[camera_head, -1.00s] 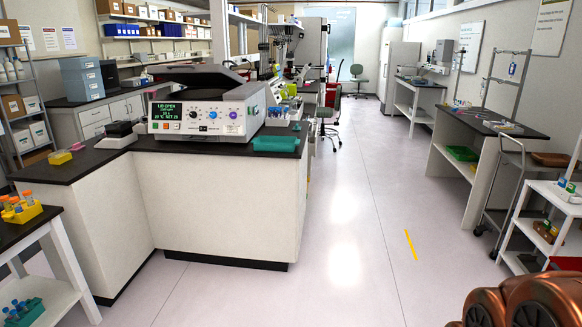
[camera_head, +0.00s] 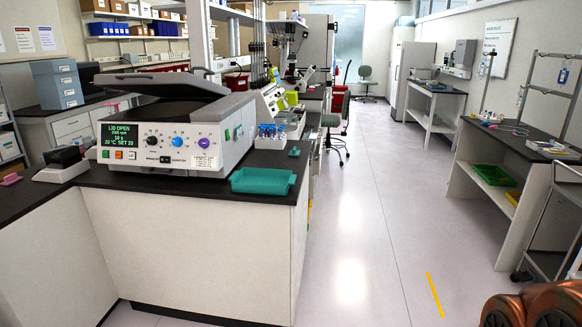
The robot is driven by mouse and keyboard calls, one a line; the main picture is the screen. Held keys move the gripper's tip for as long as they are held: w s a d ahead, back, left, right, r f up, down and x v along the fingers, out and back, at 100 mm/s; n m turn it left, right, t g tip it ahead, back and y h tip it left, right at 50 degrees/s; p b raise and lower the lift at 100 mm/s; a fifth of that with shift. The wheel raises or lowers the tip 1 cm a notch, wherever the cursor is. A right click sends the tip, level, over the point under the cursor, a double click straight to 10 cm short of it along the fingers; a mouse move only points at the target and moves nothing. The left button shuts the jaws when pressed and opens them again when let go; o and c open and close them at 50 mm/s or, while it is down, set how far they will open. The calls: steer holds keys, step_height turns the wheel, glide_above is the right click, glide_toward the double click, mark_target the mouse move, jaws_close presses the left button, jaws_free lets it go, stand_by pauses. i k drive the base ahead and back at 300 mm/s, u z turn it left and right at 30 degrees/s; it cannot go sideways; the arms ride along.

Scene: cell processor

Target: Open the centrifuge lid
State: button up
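The centrifuge (camera_head: 175,140) is a white and grey box on the dark-topped bench at the left. Its front panel has knobs and a green display (camera_head: 120,140) that reads "LID OPEN". The dark lid (camera_head: 158,82) is tilted up above the top, with a gap at its front and the dark chamber rim below it. My gripper is not in view. A copper-coloured part of my arm (camera_head: 535,306) shows at the bottom right corner, far from the centrifuge.
A teal tray (camera_head: 262,181) and a rack of blue-capped tubes (camera_head: 271,134) sit right of the centrifuge. The bench (camera_head: 200,235) fills the left. Clear floor (camera_head: 350,220) runs along the middle. A bench (camera_head: 475,190) and a cart (camera_head: 560,235) line the right.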

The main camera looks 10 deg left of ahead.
mark_target(170, 83)
steer(key=u, duration=0.15)
steer(key=i, duration=1.65)
steer(key=u, duration=1.05)
steer(key=i, duration=0.9)
steer(key=u, duration=1.75)
steer(key=i, duration=0.85)
steer(key=u, duration=0.6)
